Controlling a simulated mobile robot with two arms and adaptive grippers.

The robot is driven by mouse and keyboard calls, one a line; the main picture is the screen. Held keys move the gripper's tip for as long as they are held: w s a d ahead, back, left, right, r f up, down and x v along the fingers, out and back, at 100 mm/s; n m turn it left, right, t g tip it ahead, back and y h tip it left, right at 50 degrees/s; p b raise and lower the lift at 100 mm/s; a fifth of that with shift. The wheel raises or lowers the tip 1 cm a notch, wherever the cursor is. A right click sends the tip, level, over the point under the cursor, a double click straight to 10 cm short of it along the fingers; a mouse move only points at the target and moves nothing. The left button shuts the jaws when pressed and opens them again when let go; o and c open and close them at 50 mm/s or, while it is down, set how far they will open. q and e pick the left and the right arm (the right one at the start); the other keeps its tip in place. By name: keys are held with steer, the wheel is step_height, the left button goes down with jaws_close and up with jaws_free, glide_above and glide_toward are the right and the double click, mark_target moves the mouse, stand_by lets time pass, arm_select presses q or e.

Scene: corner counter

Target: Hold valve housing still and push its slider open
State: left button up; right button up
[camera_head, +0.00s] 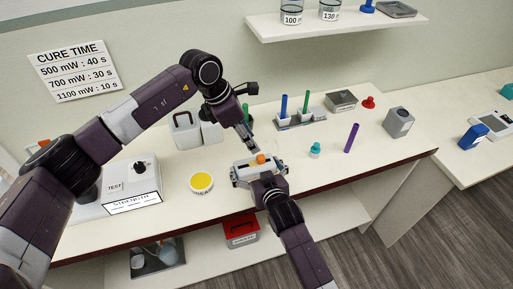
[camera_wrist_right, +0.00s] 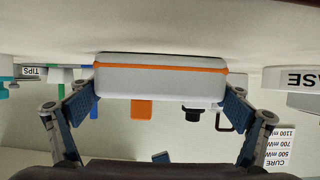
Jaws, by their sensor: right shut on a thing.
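The valve housing (camera_head: 240,179) is a pale grey box near the front edge of the counter. An orange slider (camera_head: 261,158) stands up on it. My right gripper (camera_head: 262,180) reaches in from the front and is shut on the housing. In the right wrist view the housing (camera_wrist_right: 160,83), with an orange stripe, sits between both fingers, and an orange block (camera_wrist_right: 141,110) shows beyond it. My left gripper (camera_head: 250,147) points down just behind and above the slider. Its fingertips are too small to show whether they are open or touching anything.
A yellow-topped round container (camera_head: 201,182) and a tester box (camera_head: 130,184) stand to the left. A teal-capped bottle (camera_head: 315,150) and a purple stick (camera_head: 352,138) stand to the right. Behind is a rack (camera_head: 301,122) with blue and green sticks.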

arm_select(q)
steer(key=shift+v, duration=1.7)
arm_select(e)
steer(key=o, duration=1)
steer(key=shift+c, duration=0.2)
steer(key=shift+s, duration=0.1)
